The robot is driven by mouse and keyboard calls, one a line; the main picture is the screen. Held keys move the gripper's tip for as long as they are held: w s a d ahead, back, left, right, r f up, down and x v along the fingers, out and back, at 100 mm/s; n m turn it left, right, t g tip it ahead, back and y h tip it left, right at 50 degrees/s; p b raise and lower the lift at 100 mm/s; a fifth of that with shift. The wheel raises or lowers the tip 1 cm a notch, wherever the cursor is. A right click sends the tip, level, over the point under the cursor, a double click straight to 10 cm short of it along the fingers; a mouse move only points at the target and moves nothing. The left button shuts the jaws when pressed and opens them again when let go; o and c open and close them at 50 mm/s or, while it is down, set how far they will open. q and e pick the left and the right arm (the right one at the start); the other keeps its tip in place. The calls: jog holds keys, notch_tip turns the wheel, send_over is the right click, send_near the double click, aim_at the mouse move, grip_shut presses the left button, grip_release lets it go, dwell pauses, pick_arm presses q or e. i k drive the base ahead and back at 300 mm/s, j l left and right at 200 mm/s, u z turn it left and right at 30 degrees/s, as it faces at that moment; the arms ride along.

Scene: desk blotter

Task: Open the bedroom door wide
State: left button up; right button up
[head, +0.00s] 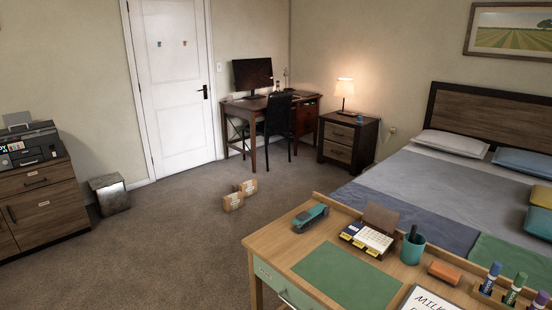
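The white bedroom door (175,95) stands shut in its white frame, in the back wall left of the middle of the head view. Its dark lever handle (205,91) is on the door's right side. Two small hooks or stickers, one teal and one red, sit high on the door. Neither of my grippers shows in the head view, so nothing of mine is at the handle.
A wooden desk (275,240) fills the near right.

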aim_at(168, 38)
jog(key=i+j+u, duration=0.6)
jog(key=i+u, duration=0.2)
jog(key=i, duration=0.15)
jog(key=i+u, duration=0.4)
jog(key=i+j+z, duration=0.2)
jog(key=i, duration=0.35)
jog(key=i+z, duration=0.2)
jog(key=i, duration=0.35)
jog(key=i+j+z, duration=0.25)
jog(key=i, duration=0.25)
jog(key=i+j+z, duration=0.2)
jog(key=i+j, duration=0.2)
jog(key=i+j+z, duration=0.7)
jog(key=i+j, duration=0.05)
